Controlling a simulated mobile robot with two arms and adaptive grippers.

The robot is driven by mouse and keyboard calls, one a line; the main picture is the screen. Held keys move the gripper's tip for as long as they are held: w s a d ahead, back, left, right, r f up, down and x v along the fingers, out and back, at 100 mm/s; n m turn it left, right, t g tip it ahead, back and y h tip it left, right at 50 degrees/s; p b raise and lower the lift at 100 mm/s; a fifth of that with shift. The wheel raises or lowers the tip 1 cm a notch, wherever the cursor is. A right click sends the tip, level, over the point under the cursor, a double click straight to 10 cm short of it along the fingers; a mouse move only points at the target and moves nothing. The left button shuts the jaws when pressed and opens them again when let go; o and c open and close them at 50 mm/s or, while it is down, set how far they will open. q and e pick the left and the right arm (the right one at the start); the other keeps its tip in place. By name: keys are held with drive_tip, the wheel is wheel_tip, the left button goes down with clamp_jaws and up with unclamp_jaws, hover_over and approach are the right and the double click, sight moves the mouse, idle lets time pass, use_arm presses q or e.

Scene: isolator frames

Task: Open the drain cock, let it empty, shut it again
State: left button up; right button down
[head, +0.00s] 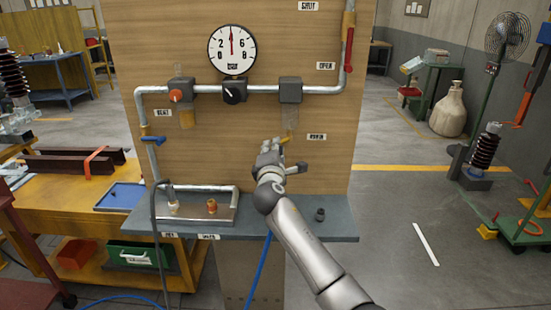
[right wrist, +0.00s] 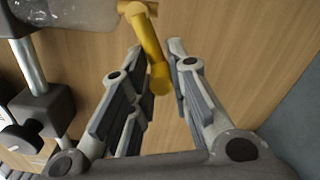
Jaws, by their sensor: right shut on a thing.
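The drain cock is a small yellow lever (head: 284,140) under a clear bowl (head: 291,119) on the right of the wooden panel, near a label. In the right wrist view the yellow lever (right wrist: 150,45) hangs from a short yellow stem, below the translucent bowl (right wrist: 65,12). My right gripper (head: 274,149) is at the lever in the head view. In the right wrist view its fingers (right wrist: 158,70) are shut on the lever's lower end, which lies between them. Whether water flows cannot be seen. My left gripper is not in view.
A pressure gauge (head: 231,49), a grey pipe, a black knob (head: 234,92) and a red knob (head: 176,96) are on the panel. A blue lever (head: 154,139) is at its left. A grey shelf (head: 285,228) below bears fittings; a blue hose hangs beneath it.

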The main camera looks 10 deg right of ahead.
drive_tip(key=m+b, duration=0.1)
drive_tip(key=m, duration=0.2)
drive_tip(key=shift+a, duration=0.1)
drive_tip(key=shift+a+r+m+b, duration=0.1)
drive_tip(key=shift+r+m+b, duration=0.3)
drive_tip(key=shift+m, duration=0.45)
drive_tip(key=shift+a+r+m+b, duration=0.1)
drive_tip(key=shift+r+m+b, duration=0.25)
drive_tip(key=shift+m, duration=0.5)
drive_tip(key=c, duration=1.4)
unclamp_jaws()
drive_tip(key=shift+r, duration=0.15)
drive_tip(key=shift+w+d+r, duration=0.1)
drive_tip(key=shift+d, duration=0.05)
drive_tip(key=shift+r, duration=0.15)
drive_tip(key=v, duration=1.2)
